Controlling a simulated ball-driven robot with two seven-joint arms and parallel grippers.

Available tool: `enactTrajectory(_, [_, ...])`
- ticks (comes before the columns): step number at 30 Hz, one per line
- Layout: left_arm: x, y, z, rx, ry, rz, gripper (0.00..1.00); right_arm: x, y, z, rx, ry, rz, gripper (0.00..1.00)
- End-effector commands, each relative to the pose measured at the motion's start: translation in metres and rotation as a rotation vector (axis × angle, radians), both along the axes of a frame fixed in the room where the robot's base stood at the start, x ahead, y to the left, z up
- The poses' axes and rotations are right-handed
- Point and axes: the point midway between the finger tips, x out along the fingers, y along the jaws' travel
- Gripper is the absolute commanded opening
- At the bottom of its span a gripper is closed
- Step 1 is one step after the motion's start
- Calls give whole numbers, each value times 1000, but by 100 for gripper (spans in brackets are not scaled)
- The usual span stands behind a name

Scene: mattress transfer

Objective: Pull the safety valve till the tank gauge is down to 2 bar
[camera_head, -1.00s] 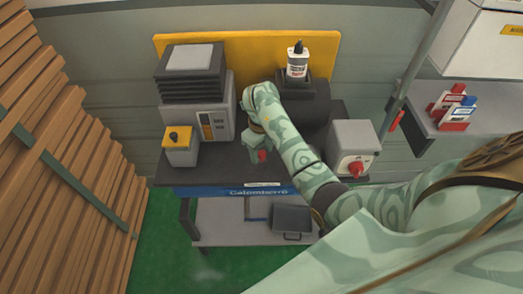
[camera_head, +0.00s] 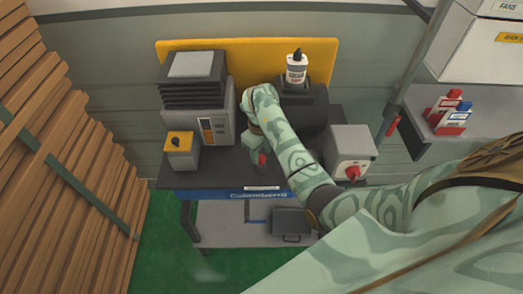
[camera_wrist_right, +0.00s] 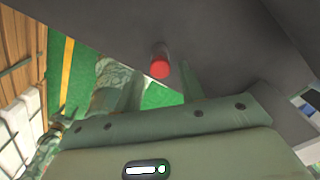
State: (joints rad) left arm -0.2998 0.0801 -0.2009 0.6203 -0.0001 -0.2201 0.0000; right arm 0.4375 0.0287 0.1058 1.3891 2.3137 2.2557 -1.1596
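My right gripper (camera_head: 257,156) is over the front of the dark workbench in the head view. A small red knob (camera_head: 262,159) shows at its fingers. In the right wrist view the red knob (camera_wrist_right: 160,67) stands between the two spread fingers (camera_wrist_right: 161,84), with gaps on both sides. I cannot tell for sure that this knob is the safety valve. A dark rounded tank (camera_head: 308,112) lies behind my right arm, which hides part of it. No gauge reading is legible.
Stacked planks (camera_head: 60,190) are at left. A shelf with bottles (camera_head: 450,110) is at right.

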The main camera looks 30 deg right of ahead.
Motion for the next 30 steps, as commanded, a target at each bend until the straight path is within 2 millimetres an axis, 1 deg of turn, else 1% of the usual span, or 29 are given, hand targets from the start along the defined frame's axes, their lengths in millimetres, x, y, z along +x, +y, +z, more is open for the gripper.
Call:
enactTrajectory(9, [0,0,1,0,0,0,60,0,0,1,0,0,0,46])
enactTrajectory(11, [0,0,3,0,-1,0,60,0,0,6,0,0,0,46])
enactTrajectory(13, [1,0,8,0,-2,0,60,0,-1,16,-1,-2,0,46])
enactTrajectory(17, [3,0,22,0,-6,0,60,1,-1,47,-2,-5,-1,46])
enactTrajectory(21, [5,0,42,0,-12,1,60,1,-1,88,-2,-4,-1,46])
enactTrajectory(24, [6,0,55,0,-15,1,60,1,-1,115,-3,-5,-1,46])
enactTrajectory(27, [7,0,66,0,-17,1,60,0,-1,137,-2,-3,-1,46])
enactTrajectory(30, [7,0,74,0,-18,1,60,0,-1,152,-3,-2,0,46])
